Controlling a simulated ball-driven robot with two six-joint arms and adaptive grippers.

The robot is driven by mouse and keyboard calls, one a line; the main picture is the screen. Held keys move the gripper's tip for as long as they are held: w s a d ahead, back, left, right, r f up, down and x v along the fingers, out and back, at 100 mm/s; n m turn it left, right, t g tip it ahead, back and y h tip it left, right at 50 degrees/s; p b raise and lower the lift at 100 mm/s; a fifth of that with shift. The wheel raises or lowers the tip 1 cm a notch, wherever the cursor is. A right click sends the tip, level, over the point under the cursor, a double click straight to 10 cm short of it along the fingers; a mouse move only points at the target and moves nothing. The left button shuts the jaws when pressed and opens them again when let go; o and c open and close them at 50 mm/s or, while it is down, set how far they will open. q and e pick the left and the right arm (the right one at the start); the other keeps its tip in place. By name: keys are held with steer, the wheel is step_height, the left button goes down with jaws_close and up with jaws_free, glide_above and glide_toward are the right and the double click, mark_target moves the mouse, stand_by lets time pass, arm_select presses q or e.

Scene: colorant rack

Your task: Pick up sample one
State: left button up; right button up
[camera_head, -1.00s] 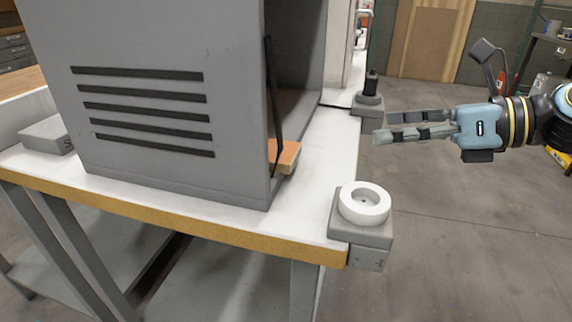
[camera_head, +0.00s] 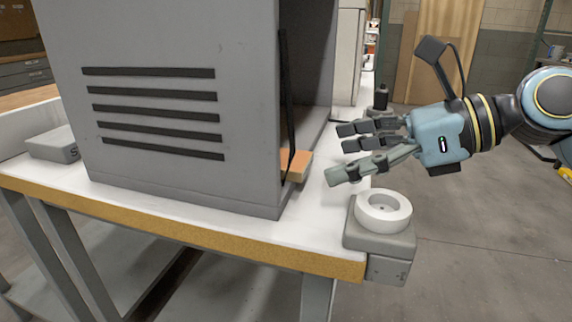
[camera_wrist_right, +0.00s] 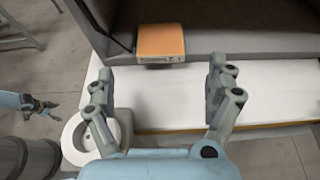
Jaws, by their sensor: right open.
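An orange block (camera_head: 299,166) pokes out of the open side of the grey cabinet, just above the white tabletop. In the right wrist view the orange block (camera_wrist_right: 161,41) shows its flat top and a small label on its near edge, too small to read surely. My right gripper (camera_head: 341,155) is open and empty, to the right of the block and apart from it. In the wrist view its fingers (camera_wrist_right: 162,78) are spread wide, with the block ahead between them. A light-blue gripper (camera_wrist_right: 30,104), seemingly my left, shows at the wrist view's left edge; its jaw state is unclear.
The grey cabinet (camera_head: 180,185) fills much of the white table (camera_head: 318,235). A white ring on a grey base (camera_head: 383,210) stands at the near right corner, close below my right gripper. A dark upright piece (camera_head: 381,97) stands behind the gripper. A grey block (camera_head: 52,148) lies at left.

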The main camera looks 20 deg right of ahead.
mark_target(302, 160)
steer(key=shift+x, duration=2.3)
steer(key=shift+w+r, duration=0.1)
steer(key=c, duration=1.2)
steer(key=shift+r, duration=0.15)
